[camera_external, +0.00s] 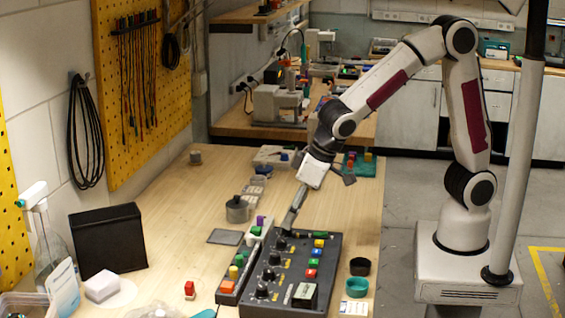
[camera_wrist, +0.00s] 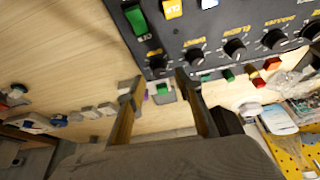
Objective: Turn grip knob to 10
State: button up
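The dark control panel (camera_external: 318,262) lies on the wooden bench with a row of black knobs. In the wrist view, the knob at the left end of the row (camera_wrist: 156,62) is just beyond my fingertips; I take it for the grip knob. Its label and pointer setting are too small to read. My gripper (camera_wrist: 160,80) is open, with a clear gap between its two fingers and nothing held. In the external view my gripper (camera_external: 288,228) is low over the panel's far left corner, and its fingers seem to hide that knob. Contact cannot be told.
Other knobs (camera_wrist: 235,49) continue along the row to the right. Coloured buttons (camera_external: 315,262) sit right of the knobs. A narrow rack with coloured blocks (camera_external: 237,272) stands along the panel's left side. A teal ring (camera_external: 357,287) and a dark cup (camera_external: 360,266) are to the right.

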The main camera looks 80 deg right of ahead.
jog(key=shift+x, duration=1.45)
grip_shut()
